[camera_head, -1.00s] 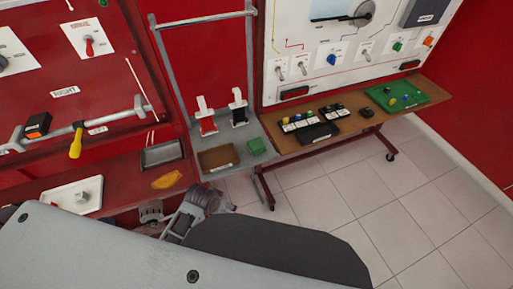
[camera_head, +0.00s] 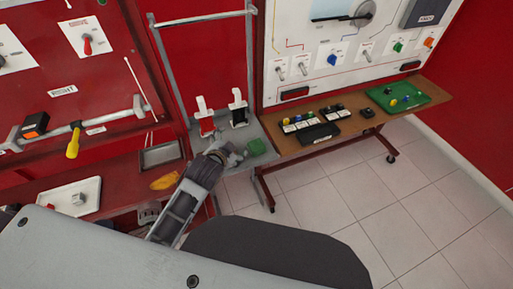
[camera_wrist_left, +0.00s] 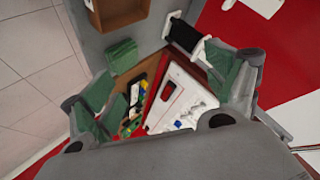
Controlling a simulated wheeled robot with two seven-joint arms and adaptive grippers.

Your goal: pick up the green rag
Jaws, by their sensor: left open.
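The green rag (camera_head: 257,147) is a small folded block on the grey shelf, to the right of my left gripper (camera_head: 232,152) in the head view. It also shows in the left wrist view (camera_wrist_left: 123,55), above and beside the left-hand finger. My left gripper is open and empty over the shelf, with its fingers spread wide in the wrist view (camera_wrist_left: 168,85). The rag lies outside the middle of the jaws, and I see no contact. My right gripper is not in view.
A brown tray (camera_wrist_left: 122,12) lies near the rag, mostly hidden by my arm in the head view. White and black brackets (camera_head: 238,108) stand behind. A yellow cloth (camera_head: 164,183) lies on the red bench. The brown table (camera_head: 290,146) is to the right.

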